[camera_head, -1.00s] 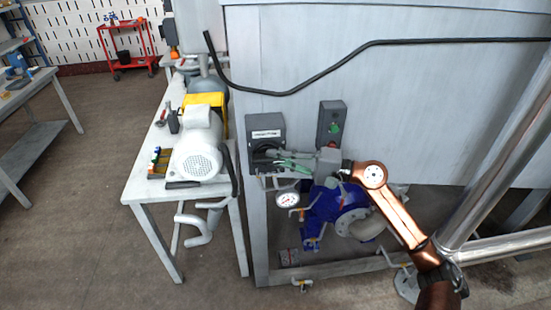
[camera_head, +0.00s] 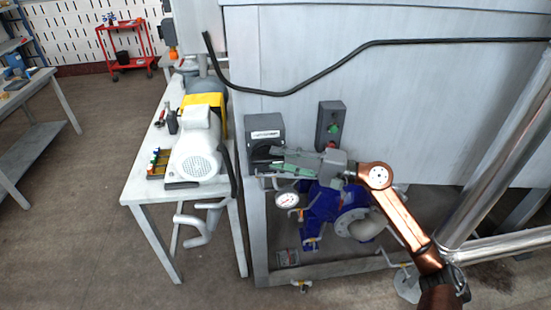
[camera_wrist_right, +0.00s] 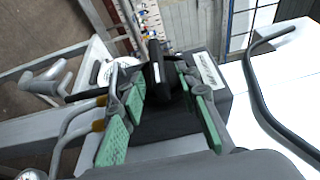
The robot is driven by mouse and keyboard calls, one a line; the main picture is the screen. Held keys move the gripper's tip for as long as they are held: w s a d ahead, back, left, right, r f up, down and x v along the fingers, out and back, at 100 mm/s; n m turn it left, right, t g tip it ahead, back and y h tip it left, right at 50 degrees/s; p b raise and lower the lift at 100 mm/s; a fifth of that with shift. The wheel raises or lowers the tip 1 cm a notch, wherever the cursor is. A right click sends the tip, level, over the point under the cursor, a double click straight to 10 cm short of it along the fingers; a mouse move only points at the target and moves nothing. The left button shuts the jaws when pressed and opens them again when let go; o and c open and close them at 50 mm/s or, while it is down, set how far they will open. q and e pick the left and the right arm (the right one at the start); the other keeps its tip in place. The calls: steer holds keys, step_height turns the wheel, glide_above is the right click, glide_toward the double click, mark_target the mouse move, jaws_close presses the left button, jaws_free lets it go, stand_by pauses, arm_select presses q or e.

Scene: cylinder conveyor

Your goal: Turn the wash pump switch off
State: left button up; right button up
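The wash pump switch is a dark grey box (camera_head: 279,126) with a white label and a black rotary knob, mounted on the left of the grey tank's front. In the right wrist view the box (camera_wrist_right: 217,98) is behind the fingers, and its black knob (camera_wrist_right: 157,72) with a white mark stands between the fingertips. My right gripper (camera_head: 268,160) is at the knob, with its green-padded fingers apart. In the wrist view the gripper (camera_wrist_right: 160,78) straddles the knob; I cannot tell whether either fingertip touches it. The head view partly hides the knob. My left gripper is not in view.
A second control box (camera_head: 330,124) with green and red buttons is just right of the switch. A blue pump (camera_head: 322,208) and a pressure gauge (camera_head: 287,199) sit below. A table (camera_head: 150,190) with a white motor (camera_head: 197,155) stands left. A black cable (camera_head: 310,82) crosses the tank.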

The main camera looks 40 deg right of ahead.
steer(key=v, duration=1)
steer(key=shift+s, duration=0.2)
steer(key=shift+d, duration=0.2)
